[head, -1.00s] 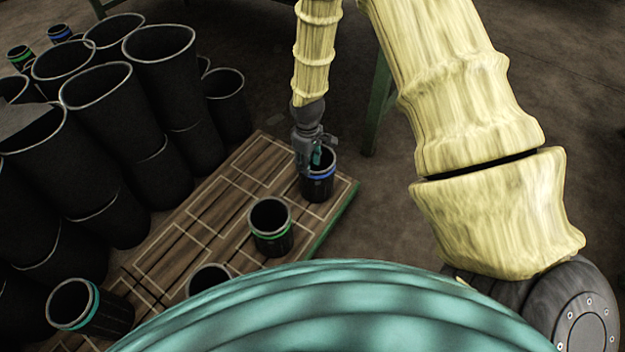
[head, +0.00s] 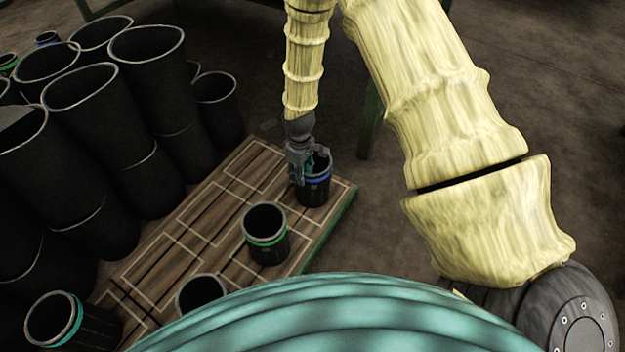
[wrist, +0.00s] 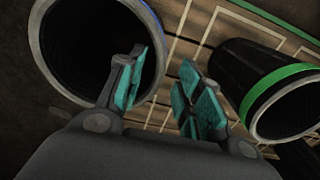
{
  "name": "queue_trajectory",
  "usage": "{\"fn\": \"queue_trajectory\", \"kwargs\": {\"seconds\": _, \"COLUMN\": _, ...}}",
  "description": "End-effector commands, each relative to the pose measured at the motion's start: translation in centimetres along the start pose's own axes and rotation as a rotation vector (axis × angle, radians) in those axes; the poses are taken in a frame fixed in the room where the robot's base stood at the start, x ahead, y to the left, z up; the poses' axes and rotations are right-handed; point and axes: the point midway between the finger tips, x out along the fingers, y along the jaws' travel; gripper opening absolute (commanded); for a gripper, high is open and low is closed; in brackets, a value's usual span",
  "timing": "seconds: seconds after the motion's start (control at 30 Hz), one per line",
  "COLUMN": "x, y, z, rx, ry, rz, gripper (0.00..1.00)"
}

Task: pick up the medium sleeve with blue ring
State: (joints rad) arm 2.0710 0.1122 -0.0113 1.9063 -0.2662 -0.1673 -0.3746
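The black sleeve with a blue ring (head: 315,190) stands upright at the far right end of the wooden pallet in the head view. In the wrist view its wide open mouth (wrist: 70,45) fills the upper left. My gripper (head: 304,172) is at the near left side of its rim. In the wrist view my gripper (wrist: 160,95) is open. Its left teal-padded finger overlaps the sleeve's mouth and its right finger is outside the rim, with the wall between them. I cannot tell how deep the fingers reach. Nothing is held.
A green-ringed sleeve (head: 265,240) stands nearer on the pallet (head: 190,225); it is right of my gripper in the wrist view (wrist: 275,95). Another sleeve (head: 200,290) and a teal-ringed one (head: 55,320) are nearer. Tall black sleeves (head: 150,90) crowd the left. Floor at right is clear.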

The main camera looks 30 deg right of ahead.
Motion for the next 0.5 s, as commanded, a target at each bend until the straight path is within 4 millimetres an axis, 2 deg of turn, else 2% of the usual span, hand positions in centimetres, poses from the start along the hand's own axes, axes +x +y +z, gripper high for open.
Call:
{"fn": "queue_trajectory", "kwargs": {"seconds": 0.3, "x": 4.0, "y": 0.5, "z": 0.3, "rx": 0.002, "ry": -0.001, "rz": 0.000, "gripper": 0.35}}
{"fn": "queue_trajectory", "kwargs": {"seconds": 0.5, "x": 4.7, "y": 0.5, "z": 0.2, "rx": 0.002, "ry": 0.001, "rz": 0.000, "gripper": 0.35}}
